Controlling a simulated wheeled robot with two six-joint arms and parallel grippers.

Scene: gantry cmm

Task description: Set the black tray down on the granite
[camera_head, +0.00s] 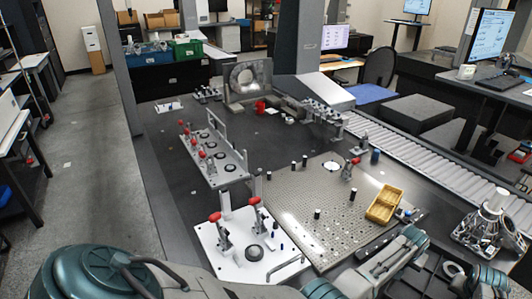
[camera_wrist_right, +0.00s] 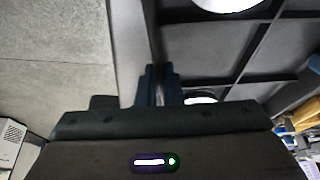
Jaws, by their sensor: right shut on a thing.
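The black tray (camera_head: 432,276) is at the bottom right of the head view, partly hidden by my arm parts. It has a white ring-shaped part in it. In the right wrist view the tray (camera_wrist_right: 213,55) shows dark dividers and white round parts. My right gripper (camera_wrist_right: 158,85) is shut on the tray's near wall. The dark granite (camera_head: 165,190) spreads across the middle of the head view, with the tray at its near right side. What lies directly under the tray is hidden. My left gripper cannot be made out.
A perforated plate (camera_head: 300,215) with black pins and a yellow bin (camera_head: 384,204) stands on the granite. A white plate with red clamps (camera_head: 230,262) is left of it. A roller conveyor (camera_head: 430,165) runs along the right. Bare granite lies at the left.

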